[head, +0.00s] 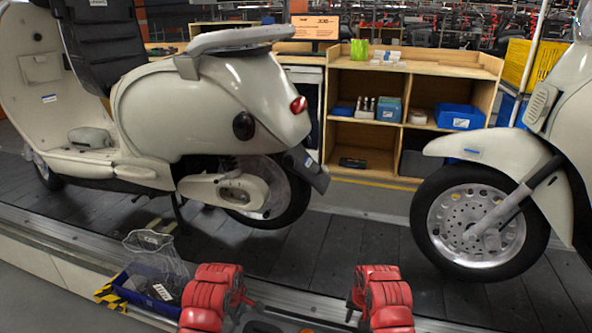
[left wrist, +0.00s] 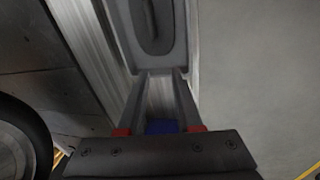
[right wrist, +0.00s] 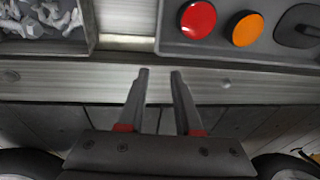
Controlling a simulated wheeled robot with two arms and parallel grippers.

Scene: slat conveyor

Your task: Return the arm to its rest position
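In the head view my red left arm comes up at the bottom centre, with the dark left gripper (head: 240,297) over the near edge of the conveyor; its fingertips are hard to make out. In the left wrist view the left gripper (left wrist: 160,76) has its fingers apart, with nothing seen held between them. My right arm is at the bottom right of centre, with its dark right gripper (head: 355,299) facing inward. In the right wrist view the right gripper (right wrist: 159,72) has its fingers apart and empty, above the metal conveyor edge.
Two cream scooters, one on the left (head: 200,110) and one on the right (head: 490,161), stand on the slat conveyor (head: 330,255). A blue bin (head: 178,308) with a mesh bag is left of my left arm. The right wrist view shows a red button (right wrist: 199,19) and an orange button (right wrist: 248,29).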

